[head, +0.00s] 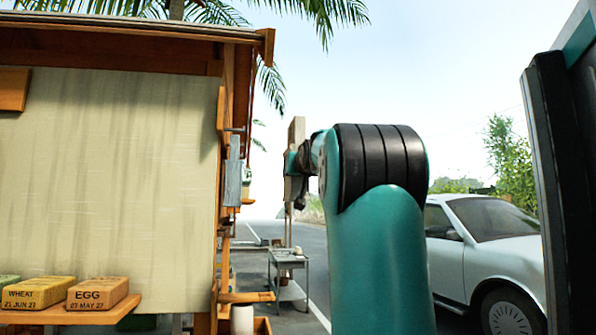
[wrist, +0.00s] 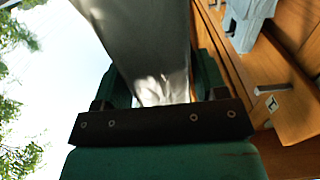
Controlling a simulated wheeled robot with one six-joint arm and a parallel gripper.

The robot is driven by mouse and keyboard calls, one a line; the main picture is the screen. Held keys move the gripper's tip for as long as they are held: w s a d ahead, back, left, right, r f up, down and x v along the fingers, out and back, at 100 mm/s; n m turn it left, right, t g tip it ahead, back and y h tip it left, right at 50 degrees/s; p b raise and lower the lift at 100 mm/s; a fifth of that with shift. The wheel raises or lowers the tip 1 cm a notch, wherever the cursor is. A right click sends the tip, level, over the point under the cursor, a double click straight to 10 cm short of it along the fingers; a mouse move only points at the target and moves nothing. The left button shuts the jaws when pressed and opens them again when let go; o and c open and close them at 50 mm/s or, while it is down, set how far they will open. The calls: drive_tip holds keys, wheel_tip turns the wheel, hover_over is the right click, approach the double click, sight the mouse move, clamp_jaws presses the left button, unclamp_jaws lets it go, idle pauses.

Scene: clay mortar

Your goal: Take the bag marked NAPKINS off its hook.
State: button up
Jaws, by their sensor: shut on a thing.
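My gripper (wrist: 162,92) is shut on a pale grey cloth-like thing (wrist: 148,45), which runs up and away between the fingers in the wrist view. No marking is readable on it, so I cannot tell whether it is the NAPKINS bag. A blue-grey bag-like thing (wrist: 248,18) hangs by the orange wooden stall side, right of the held thing; it also shows in the head view (head: 233,182). A small metal hook or peg (wrist: 271,88) sticks out of the wood with nothing visible on it. In the head view my arm largely hides the gripper.
The wooden stall (head: 222,120) with a pale cloth wall (head: 115,150) stands left. Blocks marked WHEAT (head: 38,293) and EGG (head: 97,293) sit on its shelf. A small grey table (head: 288,257) stands behind on the road. A silver car (head: 490,240) is at right.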

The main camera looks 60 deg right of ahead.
drive_tip(key=shift+r, duration=0.1)
idle(0.3)
drive_tip(key=s+d+p, duration=0.1)
drive_tip(key=s+d, duration=0.5)
drive_tip(key=s, duration=0.1)
drive_tip(key=shift+s+d, duration=0.25)
drive_tip(key=shift+s, duration=0.05)
idle(1.0)
drive_tip(key=shift+s+d+p, duration=1.1)
drive_tip(key=shift+s+d, duration=0.5)
drive_tip(key=shift+s, duration=0.3)
